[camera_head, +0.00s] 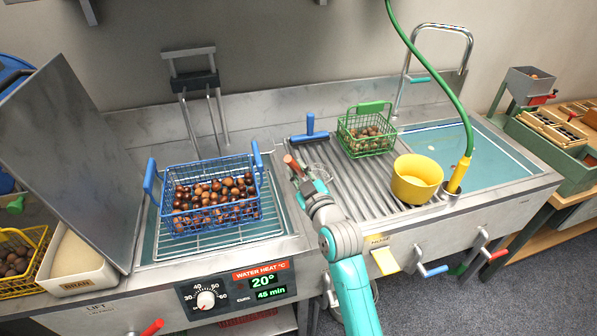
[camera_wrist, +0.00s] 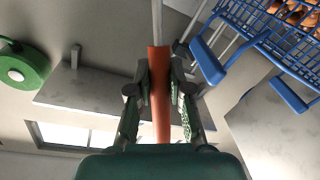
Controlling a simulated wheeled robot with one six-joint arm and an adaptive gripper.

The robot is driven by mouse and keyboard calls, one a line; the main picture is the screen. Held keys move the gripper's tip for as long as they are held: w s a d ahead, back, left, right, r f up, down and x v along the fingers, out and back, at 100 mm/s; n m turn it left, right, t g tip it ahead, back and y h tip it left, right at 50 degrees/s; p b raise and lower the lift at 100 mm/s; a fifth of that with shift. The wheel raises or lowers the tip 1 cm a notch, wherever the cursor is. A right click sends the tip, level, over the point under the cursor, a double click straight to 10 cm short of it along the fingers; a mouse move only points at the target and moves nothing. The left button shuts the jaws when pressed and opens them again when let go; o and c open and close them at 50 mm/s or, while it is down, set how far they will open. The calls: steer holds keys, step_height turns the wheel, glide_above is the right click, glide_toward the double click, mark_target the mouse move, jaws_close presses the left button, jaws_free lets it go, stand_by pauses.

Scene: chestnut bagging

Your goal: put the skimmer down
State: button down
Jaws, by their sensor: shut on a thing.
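The skimmer has an orange-brown handle (camera_head: 292,163) and what looks like a wire mesh head (camera_head: 321,172), partly hidden by my gripper, over the left end of the ribbed drainboard. My gripper (camera_head: 301,180) is shut on the handle. In the wrist view the orange handle (camera_wrist: 160,85) stands between the two fingers (camera_wrist: 160,95), with a thin grey shaft beyond it. I cannot tell whether the skimmer touches the drainboard.
A blue wire basket of chestnuts (camera_head: 152,185) sits on a rack in the left basin. The ribbed drainboard (camera_head: 350,185) holds a blue squeegee-like tool (camera_head: 310,130), a green basket (camera_head: 352,140) and a yellow bucket (camera_head: 416,185). The middle of the drainboard is bare.

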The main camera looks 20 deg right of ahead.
steer(key=shift+f, duration=0.2)
steer(key=c, duration=1.1)
jaws_free()
steer(key=shift+r, duration=0.2)
steer(key=s, duration=0.4)
steer(key=s+d, duration=0.1)
steer(key=s, duration=0.7)
steer(key=shift+d+f, duration=0.1)
steer(key=shift+d, duration=0.1)
